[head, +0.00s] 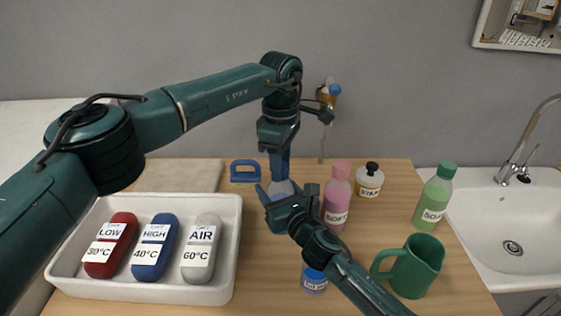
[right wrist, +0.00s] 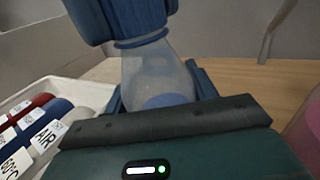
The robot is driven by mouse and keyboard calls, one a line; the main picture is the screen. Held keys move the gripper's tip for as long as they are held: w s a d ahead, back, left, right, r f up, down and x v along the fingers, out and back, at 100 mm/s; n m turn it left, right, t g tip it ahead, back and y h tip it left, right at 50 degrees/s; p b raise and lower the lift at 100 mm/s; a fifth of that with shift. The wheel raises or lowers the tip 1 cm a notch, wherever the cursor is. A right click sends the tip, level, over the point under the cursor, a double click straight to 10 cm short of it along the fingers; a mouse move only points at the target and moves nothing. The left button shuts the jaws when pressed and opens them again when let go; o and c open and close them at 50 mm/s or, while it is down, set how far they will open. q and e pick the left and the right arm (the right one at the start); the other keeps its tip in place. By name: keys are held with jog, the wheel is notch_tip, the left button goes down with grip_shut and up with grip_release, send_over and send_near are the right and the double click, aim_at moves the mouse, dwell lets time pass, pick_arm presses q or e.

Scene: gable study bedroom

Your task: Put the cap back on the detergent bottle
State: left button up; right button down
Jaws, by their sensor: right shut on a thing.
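The detergent bottle (head: 283,187) is a pale translucent bottle standing upright in front of me; its clear shoulder (right wrist: 160,72) fills the middle of the right wrist view. My right gripper (head: 275,198) is shut on the bottle's body. A ribbed blue cap (right wrist: 140,20) is right above the bottle's neck in the right wrist view, against a blue ring. My left gripper (head: 280,170) points down from above, with its blue fingers around the cap. The fingers mostly hide the cap in the head view, and I cannot tell whether it is seated.
A white tray (head: 60,262) with red, blue and grey bottles is at left. A pink bottle (head: 338,195) stands close right of my right gripper.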

pick_arm(q)
jog(key=o, duration=0.4)
jog(key=shift+o, duration=0.2)
notch_tip(320, 180, up, 12)
dwell(0.5)
pick_arm(e)
jog(key=shift+c, duration=2)
grip_release()
pick_arm(q)
jog(key=shift+f+b, duration=0.3)
jog(key=shift+f, duration=0.05)
pick_arm(e)
jog(key=v, duration=1.3)
